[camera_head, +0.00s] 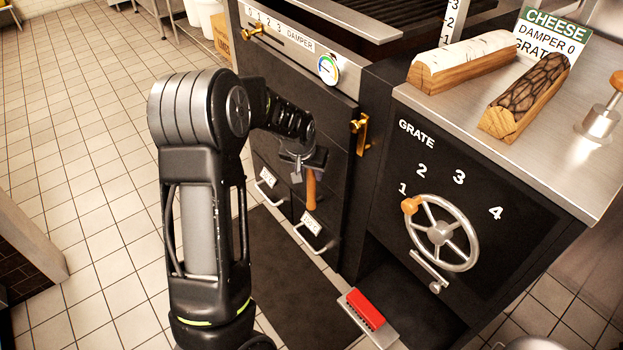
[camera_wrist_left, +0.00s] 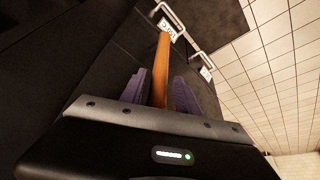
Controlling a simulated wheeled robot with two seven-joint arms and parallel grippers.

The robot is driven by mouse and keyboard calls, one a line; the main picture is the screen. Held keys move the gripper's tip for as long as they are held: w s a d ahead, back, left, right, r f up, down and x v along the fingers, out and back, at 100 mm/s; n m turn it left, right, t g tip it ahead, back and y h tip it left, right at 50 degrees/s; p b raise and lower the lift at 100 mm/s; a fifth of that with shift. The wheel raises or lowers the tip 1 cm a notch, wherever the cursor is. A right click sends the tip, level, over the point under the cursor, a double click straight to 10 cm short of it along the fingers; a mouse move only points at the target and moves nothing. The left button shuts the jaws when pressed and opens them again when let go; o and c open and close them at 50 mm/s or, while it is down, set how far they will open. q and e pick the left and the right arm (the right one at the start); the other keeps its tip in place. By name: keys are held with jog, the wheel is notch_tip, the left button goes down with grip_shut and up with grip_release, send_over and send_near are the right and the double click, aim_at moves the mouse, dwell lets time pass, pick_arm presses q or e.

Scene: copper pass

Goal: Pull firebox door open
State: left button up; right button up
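The firebox door (camera_head: 325,120) is a dark panel in the stove front and looks closed. An upright wooden handle (camera_head: 311,188) stands on its front. My left gripper (camera_head: 303,160) is at the handle's upper part in the head view. In the left wrist view the handle (camera_wrist_left: 161,65) runs between the two purple-grey fingers (camera_wrist_left: 160,88). The fingers are apart, with small gaps beside the handle, so the gripper looks open around it. My left arm hides part of the stove front. My right gripper is not in view.
A brass latch (camera_head: 361,133) sits right of the door. Two lower drawers with metal handles (camera_head: 310,232) are below. A grate wheel (camera_head: 440,233) is on the right panel. Two logs (camera_head: 463,61) lie on the steel counter. A red brush-like block (camera_head: 366,309) lies low in front. Tiled floor is clear at left.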

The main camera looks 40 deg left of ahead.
aim_at(311, 175)
pick_arm(q)
jog(key=x, duration=0.4)
jog(key=shift+w+f+b, duration=0.1)
jog(key=shift+f+b, duration=0.15)
jog(key=shift+b, duration=0.05)
jog(key=shift+c, duration=0.4)
grip_shut()
dwell(0.8)
